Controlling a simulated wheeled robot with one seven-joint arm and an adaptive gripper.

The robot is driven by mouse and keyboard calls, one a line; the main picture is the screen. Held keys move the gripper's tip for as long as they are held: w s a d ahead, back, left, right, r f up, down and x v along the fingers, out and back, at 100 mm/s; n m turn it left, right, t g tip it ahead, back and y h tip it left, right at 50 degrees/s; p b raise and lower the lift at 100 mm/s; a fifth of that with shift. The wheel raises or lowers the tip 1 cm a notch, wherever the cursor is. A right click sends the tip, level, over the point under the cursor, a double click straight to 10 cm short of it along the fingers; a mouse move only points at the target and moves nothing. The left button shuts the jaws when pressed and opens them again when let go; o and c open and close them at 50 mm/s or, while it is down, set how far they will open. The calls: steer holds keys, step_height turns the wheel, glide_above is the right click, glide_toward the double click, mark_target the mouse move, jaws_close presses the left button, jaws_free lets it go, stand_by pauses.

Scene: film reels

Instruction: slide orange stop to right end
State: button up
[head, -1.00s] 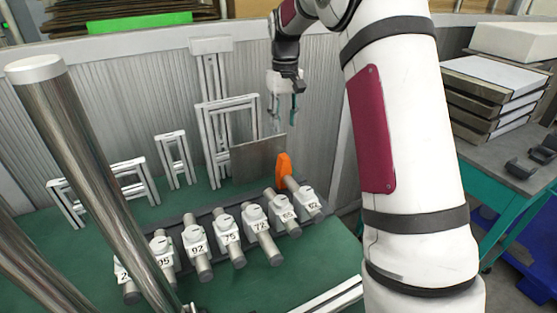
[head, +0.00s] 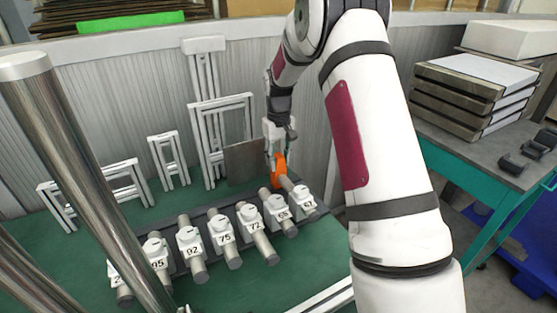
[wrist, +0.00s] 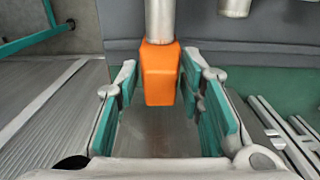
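The orange stop (head: 279,172) is at the back of the right-hand part of a dark rack, by the rear end of a metal cylinder; my gripper partly hides it in the head view. In the wrist view the orange stop (wrist: 160,72) is in the middle, with a metal cylinder (wrist: 160,20) directly beyond it. My gripper (head: 278,150) is low over the stop. Nothing is gripped.
The dark rack (head: 202,215) holds several metal cylinders with white numbered tags. A grey plate (head: 244,162) and white frames (head: 168,160) stand behind it, near the ribbed wall. A teal table (head: 460,165) with stacked trays is at right. Green bench surface is free behind the rack's left part.

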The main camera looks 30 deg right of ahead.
steer(key=shift+f, duration=0.3)
jaws_close()
steer(key=d, duration=0.7)
steer(key=shift+b, duration=0.45)
steer(key=shift+d+r, duration=0.1)
